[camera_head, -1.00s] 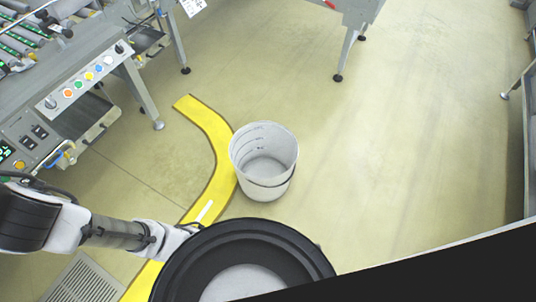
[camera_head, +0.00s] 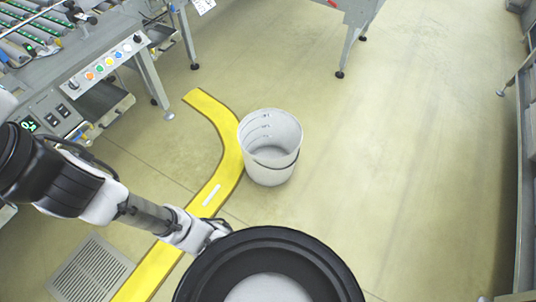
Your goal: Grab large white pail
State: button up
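The large white pail (camera_head: 268,172) stands upright and open on the floor near the middle of the camera_head view, beside the yellow floor stripe. Its inside looks empty, with marks on the inner wall and a dark line around its outside, perhaps the handle. My arm reaches in from the left. My gripper (camera_head: 216,233) is at its end, below and left of the pail in the picture and apart from it. The gripper is small and partly hidden by a round black part in front, so its fingers cannot be made out.
A grey machine with coloured buttons (camera_head: 108,62) and rollers stands at the upper left. Grey machine legs (camera_head: 348,50) stand at the top. A floor grate (camera_head: 92,272) lies at the lower left. The floor right of the pail is clear up to the equipment at the right edge.

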aim_at(270, 140)
jog(key=i+j+z, duration=0.2)
jog(key=i+j, duration=0.35)
jog(key=i+j+z, duration=0.2)
jog(key=i+j, duration=0.4)
jog(key=i+j+z, duration=0.2)
jog(key=i+j, duration=0.35)
jog(key=j, duration=0.2)
